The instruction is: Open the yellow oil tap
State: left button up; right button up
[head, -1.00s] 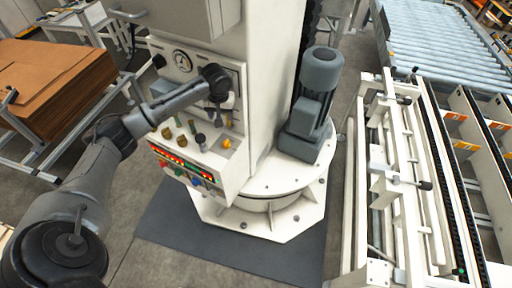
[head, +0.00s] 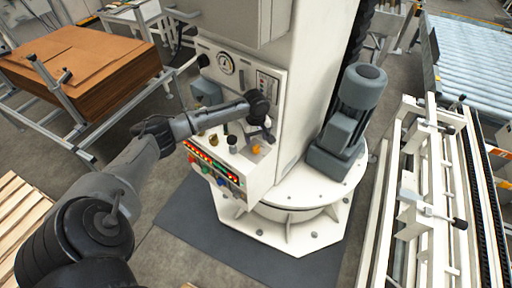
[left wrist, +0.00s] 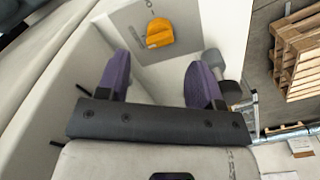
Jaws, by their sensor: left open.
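The yellow oil tap (head: 256,149) is a small yellow knob on the sloped top of the white control panel, near its right end. In the left wrist view the yellow tap (left wrist: 160,33) sits on a grey plate, ahead of my fingertips and roughly centred between them. My left gripper (head: 263,133) is just above and behind the tap in the head view. In the left wrist view my left gripper (left wrist: 160,78) has its two purple fingers wide apart with nothing between them. A gap shows between fingers and tap. My right gripper is not in view.
A grey knob (head: 232,143) and brass-coloured knobs (head: 213,139) stand left of the tap. Lit buttons (head: 217,164) line the panel front. The white column (head: 320,60) and a grey motor (head: 350,115) stand to the right. Brown cardboard sheets (head: 80,65) lie at the left.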

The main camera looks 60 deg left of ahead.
aim_at(256, 146)
pick_arm(q)
notch_tip(256, 146, down, 5)
jog(key=shift+f, duration=0.6)
